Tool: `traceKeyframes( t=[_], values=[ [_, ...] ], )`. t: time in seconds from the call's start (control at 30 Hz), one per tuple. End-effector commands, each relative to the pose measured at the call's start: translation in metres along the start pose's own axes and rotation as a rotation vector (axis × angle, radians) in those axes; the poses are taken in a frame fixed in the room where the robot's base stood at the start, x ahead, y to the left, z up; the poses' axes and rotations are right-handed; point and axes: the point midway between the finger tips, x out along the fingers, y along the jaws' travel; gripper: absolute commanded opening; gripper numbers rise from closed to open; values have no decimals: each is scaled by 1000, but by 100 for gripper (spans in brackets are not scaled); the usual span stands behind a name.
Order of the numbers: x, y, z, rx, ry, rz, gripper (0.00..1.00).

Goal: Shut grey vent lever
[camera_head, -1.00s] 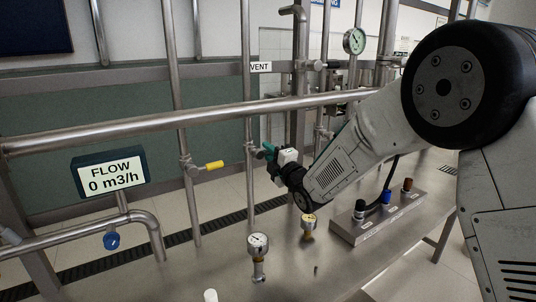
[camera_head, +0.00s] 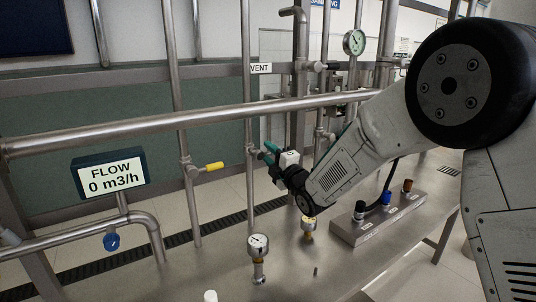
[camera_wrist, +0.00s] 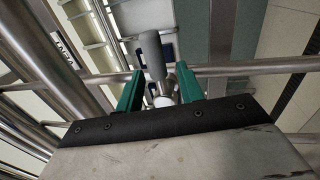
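The grey vent lever (camera_wrist: 152,55) shows in the wrist view as a grey cylindrical handle on a metal valve, in line with the gap between my fingertips. In the head view the vent valve (camera_head: 251,150) sits on the upright pipe below the VENT label (camera_head: 260,68), with the lever small and hard to make out. My gripper (camera_head: 267,152) is beside this valve, on its right. In the wrist view its green fingers (camera_wrist: 158,82) stand apart, one on each side of the lever and valve. I see no clear contact with the lever.
A yellow-handled valve (camera_head: 213,167) is on the pipe to the left. A horizontal pipe (camera_head: 215,115) crosses above my gripper. The flow display (camera_head: 112,172) reads 0 m3/h.

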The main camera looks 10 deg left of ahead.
Motion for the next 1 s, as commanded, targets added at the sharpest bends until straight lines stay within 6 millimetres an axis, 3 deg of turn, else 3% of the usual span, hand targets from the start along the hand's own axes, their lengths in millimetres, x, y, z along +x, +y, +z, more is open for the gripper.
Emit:
traceKeyframes(
  t=[0.2,0.4,0.87,1.0],
  values=[
    [-38,0,1,0,-2,-2,37],
    [-64,0,0,0,-1,-2,37],
    [-70,-1,0,20,0,-4,37],
    [-74,-34,6,156,-47,-157,37]
  ],
)
